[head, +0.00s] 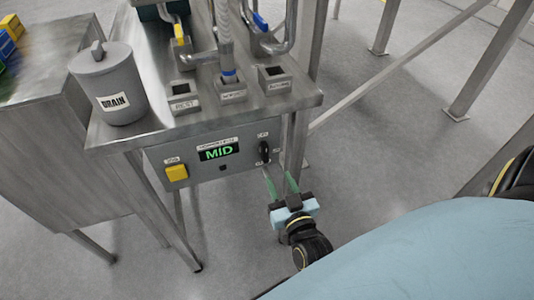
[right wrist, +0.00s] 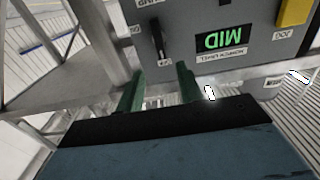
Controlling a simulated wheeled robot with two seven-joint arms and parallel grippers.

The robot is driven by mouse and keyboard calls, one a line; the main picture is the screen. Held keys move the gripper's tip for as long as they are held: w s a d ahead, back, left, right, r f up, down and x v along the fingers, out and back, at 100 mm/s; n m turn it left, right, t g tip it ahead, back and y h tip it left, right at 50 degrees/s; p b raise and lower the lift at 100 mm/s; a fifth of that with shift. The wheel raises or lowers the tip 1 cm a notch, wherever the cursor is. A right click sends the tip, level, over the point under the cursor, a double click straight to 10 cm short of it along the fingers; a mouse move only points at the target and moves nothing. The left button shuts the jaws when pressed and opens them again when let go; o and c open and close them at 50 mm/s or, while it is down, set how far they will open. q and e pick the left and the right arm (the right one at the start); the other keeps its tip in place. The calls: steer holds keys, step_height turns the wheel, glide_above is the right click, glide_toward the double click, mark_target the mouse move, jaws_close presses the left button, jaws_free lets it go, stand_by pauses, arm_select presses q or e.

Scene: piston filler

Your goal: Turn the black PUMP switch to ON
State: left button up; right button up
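The black PUMP switch (head: 264,150) is a small knob at the right end of the grey control panel (head: 213,184), with small labels above and below it. It also shows in the right wrist view (right wrist: 160,42), where the picture is upside down. Its lever looks roughly upright, slightly tilted. My right gripper (head: 280,182) is just below and in front of the switch. Its two green fingers are apart with nothing between them, also in the right wrist view (right wrist: 160,82). The fingertips do not appear to touch the switch. My left gripper is not in view.
The panel has a green MID display (head: 219,152) and a yellow button (head: 176,172). Above it, the steel bench (head: 140,140) carries a grey DRAIN pot (head: 112,88) and several labelled slots. A table leg (head: 298,150) stands close behind the switch.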

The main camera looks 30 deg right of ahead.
mark_target(266, 153)
steer(key=x, duration=1)
steer(key=shift+w, duration=0.35)
jaws_close()
